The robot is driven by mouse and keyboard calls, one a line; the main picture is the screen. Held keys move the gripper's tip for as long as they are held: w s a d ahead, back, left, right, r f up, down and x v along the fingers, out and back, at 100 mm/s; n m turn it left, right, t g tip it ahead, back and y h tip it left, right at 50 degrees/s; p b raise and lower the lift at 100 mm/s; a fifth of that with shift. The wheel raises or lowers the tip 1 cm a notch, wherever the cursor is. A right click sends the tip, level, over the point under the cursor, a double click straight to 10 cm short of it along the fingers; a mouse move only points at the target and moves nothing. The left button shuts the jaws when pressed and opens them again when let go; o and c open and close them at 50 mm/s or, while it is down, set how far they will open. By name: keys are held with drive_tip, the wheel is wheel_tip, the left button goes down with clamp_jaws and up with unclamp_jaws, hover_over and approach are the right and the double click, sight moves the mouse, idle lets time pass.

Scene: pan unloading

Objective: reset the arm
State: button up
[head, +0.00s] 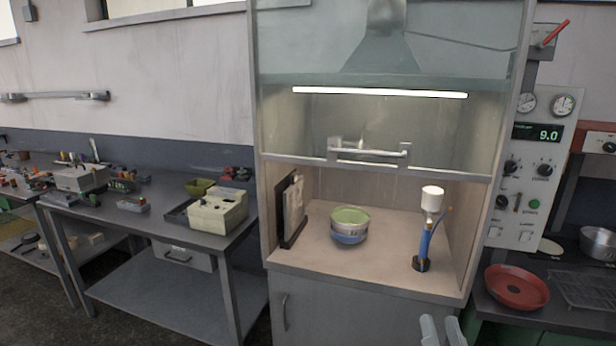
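My gripper (443,331) shows only at the bottom edge of the head view, right of centre. Two pale grey fingers stand upright with a narrow gap between them, and nothing shows in the gap. It is in front of the lower cabinet of the fume hood (375,280), below the hood's work surface and apart from its objects. The rest of my arm is out of view.
Inside the hood stand a bowl stack (349,236), a blue burner-like stand with a white top (424,240) and a dark upright rack (292,212). A red pan (517,287) lies on the right bench. A metal table (160,225) with a beige box (218,211) stands left.

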drive_tip(key=s+f+n+g+b, duration=0.1)
drive_tip(key=s+f, duration=0.3)
drive_tip(key=s, duration=0.8)
drive_tip(key=s+a+f+n+g+b, duration=0.1)
drive_tip(key=s+f+g, duration=0.3)
drive_tip(key=s, duration=0.8)
drive_tip(key=s+f+n+g+b, duration=0.1)
drive_tip(key=s+f+g, duration=0.2)
drive_tip(key=s, duration=0.9)
wheel_tip(320, 180, down, 3)
drive_tip(key=shift+s+a+f, duration=0.1)
drive_tip(key=shift+s+a, duration=0.2)
drive_tip(key=shift+a, duration=0.05)
